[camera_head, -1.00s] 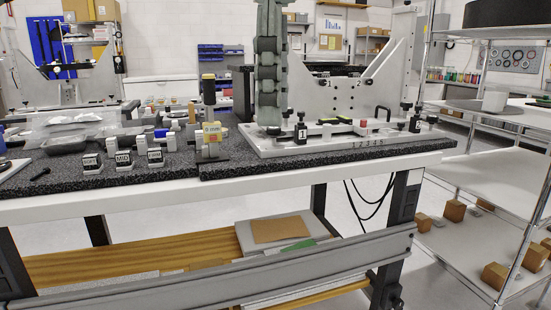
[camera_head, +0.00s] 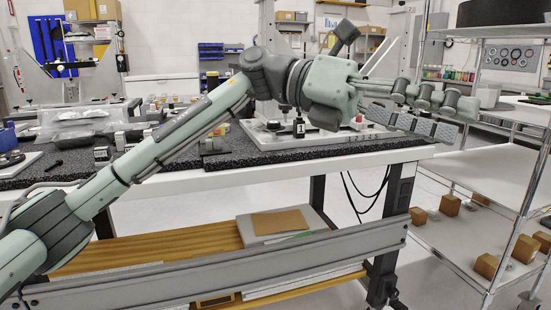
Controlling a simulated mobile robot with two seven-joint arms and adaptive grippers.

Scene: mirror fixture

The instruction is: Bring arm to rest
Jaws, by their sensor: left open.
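My left arm (camera_head: 190,120) is pale green and grey. It comes in from the lower left and reaches up and across the workbench (camera_head: 270,172) to the right. My left gripper (camera_head: 462,119) points to the right, past the bench's right end, with the wire shelving behind it in the picture. Its two long jointed fingers are apart and I see nothing between them. The arm and wrist hide much of the fixture plate (camera_head: 345,140) on the bench. My right gripper is not in view.
Metal wire shelving (camera_head: 500,175) stands on the right, with small brown boxes (camera_head: 449,205) on its lower shelf. Small blocks and trays (camera_head: 85,115) crowd the bench's left part. A wooden shelf (camera_head: 150,250) lies under the bench. Floor shows between bench and shelving.

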